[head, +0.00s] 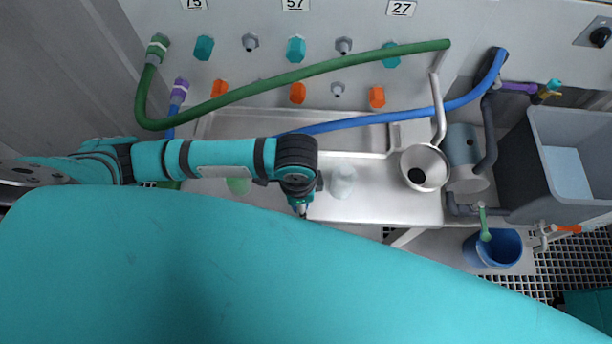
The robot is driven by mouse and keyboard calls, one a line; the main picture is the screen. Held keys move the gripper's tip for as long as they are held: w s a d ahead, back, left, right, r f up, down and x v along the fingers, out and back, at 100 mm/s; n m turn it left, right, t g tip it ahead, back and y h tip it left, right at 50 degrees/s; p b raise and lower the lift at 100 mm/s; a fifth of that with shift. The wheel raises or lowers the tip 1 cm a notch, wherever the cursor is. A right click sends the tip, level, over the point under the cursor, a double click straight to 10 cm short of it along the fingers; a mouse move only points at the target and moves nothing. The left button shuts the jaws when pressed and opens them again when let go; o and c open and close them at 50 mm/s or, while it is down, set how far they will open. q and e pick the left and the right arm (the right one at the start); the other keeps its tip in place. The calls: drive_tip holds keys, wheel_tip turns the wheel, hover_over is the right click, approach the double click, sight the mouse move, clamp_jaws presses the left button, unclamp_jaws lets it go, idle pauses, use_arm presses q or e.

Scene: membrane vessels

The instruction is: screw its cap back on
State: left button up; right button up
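I cannot tell which cap the task means; no loose cap is clearly visible. My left gripper (302,209) points down over the front of the metal bench, left of a pale translucent vessel (342,182). Its fingers are small and partly hidden, so their state is unclear. My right gripper is out of view.
A green hose (300,78) and blue hose (375,118) cross before the panel. The bench (400,205) carries a metal funnel-like vessel (425,167) and a greenish vessel (237,185). A grey sink (570,165) and blue bucket (493,249) stand right. A large teal surface covers the lower view.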

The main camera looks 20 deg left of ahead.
use_arm(q)
drive_tip(key=s, duration=0.6)
drive_tip(key=shift+s+d+r, duration=0.3)
drive_tip(key=shift+s+d, duration=0.05)
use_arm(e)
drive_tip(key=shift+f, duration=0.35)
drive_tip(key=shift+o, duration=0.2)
